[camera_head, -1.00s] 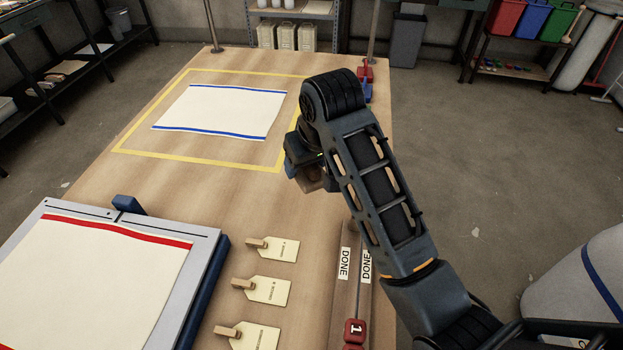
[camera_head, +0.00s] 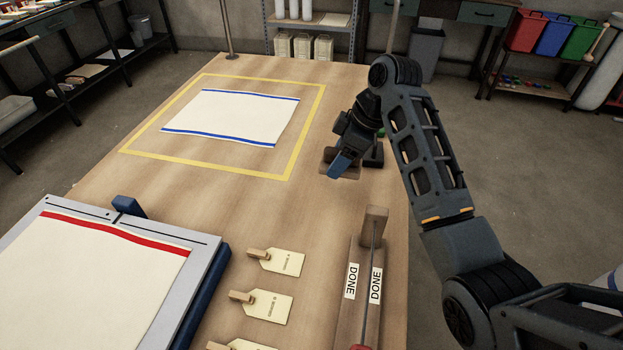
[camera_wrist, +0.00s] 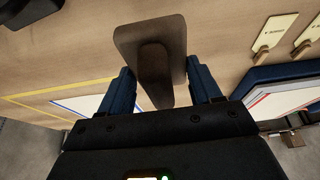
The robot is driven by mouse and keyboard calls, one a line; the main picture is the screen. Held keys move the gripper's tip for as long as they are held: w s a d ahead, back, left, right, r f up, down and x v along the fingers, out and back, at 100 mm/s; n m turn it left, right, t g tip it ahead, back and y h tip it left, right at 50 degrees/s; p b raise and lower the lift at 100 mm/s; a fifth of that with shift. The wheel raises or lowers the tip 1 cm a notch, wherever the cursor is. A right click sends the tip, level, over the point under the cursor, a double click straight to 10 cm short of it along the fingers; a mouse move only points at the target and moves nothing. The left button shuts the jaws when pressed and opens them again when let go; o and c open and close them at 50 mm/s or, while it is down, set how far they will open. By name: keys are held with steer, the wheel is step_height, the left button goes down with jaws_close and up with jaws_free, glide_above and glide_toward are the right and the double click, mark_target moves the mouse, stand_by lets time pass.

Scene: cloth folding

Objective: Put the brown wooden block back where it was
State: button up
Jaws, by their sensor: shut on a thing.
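The brown wooden block (camera_head: 352,172) is at my gripper (camera_head: 341,165), near the right edge of the table, to the right of the yellow-taped rectangle. It is partly hidden by the blue fingers. In the wrist view the block (camera_wrist: 132,36) shows as a rounded brown base with a narrower raised part between my two blue fingers (camera_wrist: 155,88). My gripper is shut on this raised part. I cannot tell whether the block touches the table.
A white cloth with blue edges (camera_head: 232,117) lies inside the yellow tape (camera_head: 293,163). A folding board (camera_head: 203,262) with a red-striped cloth (camera_head: 95,280) is front left. Tags with pegs (camera_head: 268,306) and a DONE rail (camera_head: 350,280) are nearer. Bare table lies between.

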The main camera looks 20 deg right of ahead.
mark_target(330, 150)
steer(key=w+a+f, duration=0.2)
steer(key=a, duration=0.1)
steer(key=w+a+f, duration=0.1)
steer(key=a, duration=0.1)
steer(key=shift+w+a+f, duration=0.1)
steer(key=shift+w+f, duration=0.05)
steer(key=shift+f, duration=0.15)
steer(key=shift+f+p, duration=0.5)
steer(key=shift+f, duration=1.5)
steer(key=shift+f, duration=0.2)
steer(key=o, duration=1.1)
steer(key=v, duration=1.2)
steer(key=shift+r, duration=0.2)
